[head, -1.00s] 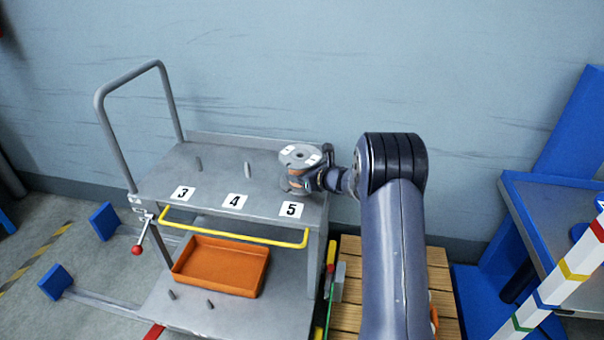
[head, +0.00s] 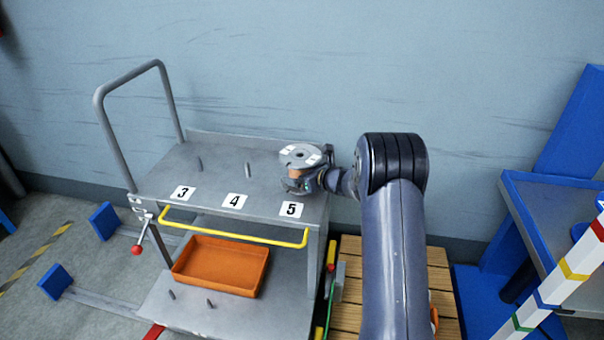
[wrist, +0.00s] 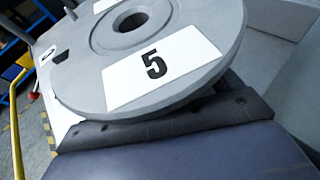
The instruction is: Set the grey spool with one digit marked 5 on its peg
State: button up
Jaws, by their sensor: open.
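The grey spool (head: 301,155) stands upright behind the label 5 (head: 291,209) on the top deck of the grey cart. Its top flange carries white labels; the wrist view shows one marked 5 on the spool (wrist: 205,80). An orange core shows below the flange in the head view. My gripper (head: 303,181) is open at the spool's right side, at core height under the top flange. The peg behind label 5 is hidden by the spool, and no peg tip is clear in the spool's hole. I cannot tell whether the lower flange rests on the deck.
Bare pegs stand behind label 3 (head: 183,193) and label 4 (head: 235,201). A yellow rail (head: 235,230) runs along the cart's front. An orange tray (head: 222,266) and small pegs are on the lower shelf. A wooden pallet (head: 345,300) lies right of the cart.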

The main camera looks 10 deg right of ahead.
jog(key=p+v, duration=0.1)
jog(key=v, duration=0.9)
jog(key=shift+s+d+r, duration=0.15)
jog(key=shift+s+d, duration=0.05)
jog(key=shift+s, duration=0.05)
jog(key=b+x, duration=0.1)
jog(key=x, duration=1)
jog(key=shift+r, duration=0.25)
jog(key=shift+s+a, duration=0.1)
